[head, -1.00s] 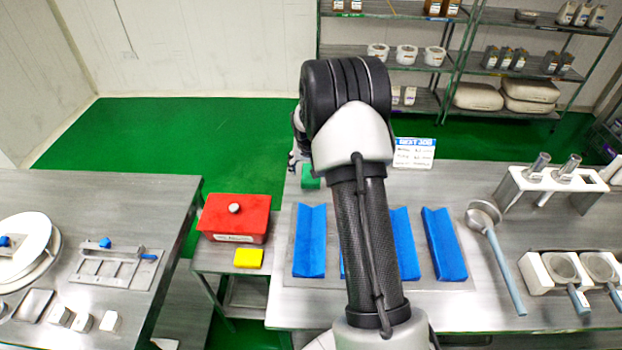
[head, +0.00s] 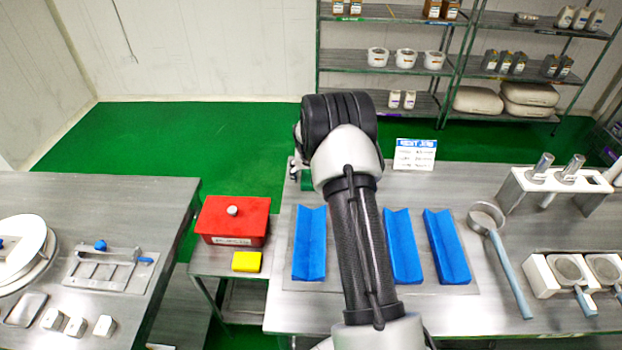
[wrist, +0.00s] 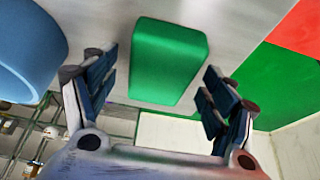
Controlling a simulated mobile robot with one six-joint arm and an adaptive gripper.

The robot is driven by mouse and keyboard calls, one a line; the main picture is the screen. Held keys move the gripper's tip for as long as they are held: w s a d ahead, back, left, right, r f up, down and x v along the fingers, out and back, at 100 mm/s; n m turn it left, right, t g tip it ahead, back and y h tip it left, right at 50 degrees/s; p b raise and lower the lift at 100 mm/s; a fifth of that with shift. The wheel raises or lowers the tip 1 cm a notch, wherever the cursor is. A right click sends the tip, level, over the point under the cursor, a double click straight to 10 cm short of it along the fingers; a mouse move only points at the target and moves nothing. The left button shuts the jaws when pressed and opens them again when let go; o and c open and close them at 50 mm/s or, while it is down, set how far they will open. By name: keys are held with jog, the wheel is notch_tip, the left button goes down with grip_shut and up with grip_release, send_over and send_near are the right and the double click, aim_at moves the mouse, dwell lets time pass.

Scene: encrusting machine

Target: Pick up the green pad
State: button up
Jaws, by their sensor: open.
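The green pad (wrist: 168,58) is a rounded block on a grey metal surface in the wrist view. It lies between and just beyond the two fingers of my gripper (wrist: 155,88), which are spread apart and empty. I see a gap between the pad and each finger. In the head view my gripper (head: 296,168) shows only as a small dark part left of my arm, at the far left corner of the main table. The pad is almost wholly hidden there.
A red box (head: 233,222) and a yellow pad (head: 246,262) sit on the small side table. Blue trays (head: 310,245) lie on the main table (head: 480,310). A sign (head: 415,155) stands behind them. A light blue round object (wrist: 28,50) is close by in the wrist view.

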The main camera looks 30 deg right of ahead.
jog(key=shift+f+b, duration=0.25)
jog(key=shift+b, duration=0.1)
dwell(0.5)
jog(key=c, duration=1)
